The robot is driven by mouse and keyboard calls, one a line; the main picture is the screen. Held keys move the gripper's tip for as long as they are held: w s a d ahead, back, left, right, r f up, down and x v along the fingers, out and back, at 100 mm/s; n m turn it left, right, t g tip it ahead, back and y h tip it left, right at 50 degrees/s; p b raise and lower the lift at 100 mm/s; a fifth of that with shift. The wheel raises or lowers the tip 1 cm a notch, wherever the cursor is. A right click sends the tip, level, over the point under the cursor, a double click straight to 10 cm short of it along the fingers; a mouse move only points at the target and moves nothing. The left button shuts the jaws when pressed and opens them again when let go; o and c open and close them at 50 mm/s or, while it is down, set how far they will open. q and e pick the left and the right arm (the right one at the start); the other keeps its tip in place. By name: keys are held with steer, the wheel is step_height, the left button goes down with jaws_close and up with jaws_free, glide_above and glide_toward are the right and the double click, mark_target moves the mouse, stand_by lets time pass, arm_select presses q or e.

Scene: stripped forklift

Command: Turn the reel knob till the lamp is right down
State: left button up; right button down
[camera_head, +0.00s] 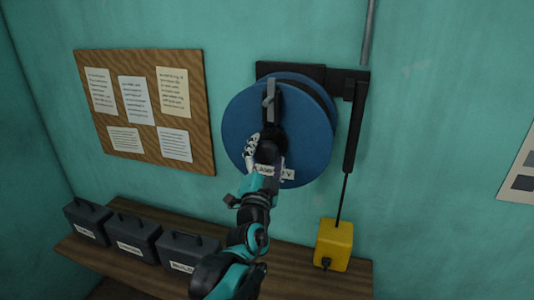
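A large blue reel (235,125) is mounted on the teal wall. A grey crank arm (273,92) stands upright on its face, with a small grey knob-like piece (268,101) near the arm's middle. My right gripper is not in view.
A white label (288,174) on the reel is partly covered by my arm. A black bracket (340,80) runs above and right of the reel. Several dark boxes (130,238) stand on a wooden bench (290,275). A corkboard (140,60) hangs at left.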

arm_select(q)
steer(key=v, duration=1.2)
steer(key=s+a+f+n+g+y+b, duration=0.2)
steer(key=a+f+n+g+y+b, duration=0.25)
steer(key=a+f, duration=0.6)
steer(key=s+a+f+n+g+y+b, duration=0.3)
steer(key=a+f+n+y+b, duration=0.25)
steer(key=a+f, duration=0.55)
steer(key=s+d+f+g+h+b, duration=0.1)
steer(key=s+f+g+h+b, duration=0.1)
steer(key=s+f, duration=0.2)
steer(key=s+d+f+n+g+h+b, duration=0.1)
steer(key=s+d+f+g+h+b, duration=0.1)
steer(key=f, duration=0.9)
steer(key=s+d+f+n+g+h+b, duration=0.1)
steer(key=s+f+b, duration=0.3)
steer(key=f, duration=0.4)
steer(key=shift+s+d+g+h, duration=0.6)
steer(key=shift+s+g+h, duration=0.05)
steer(key=shift+s+h, duration=0.25)
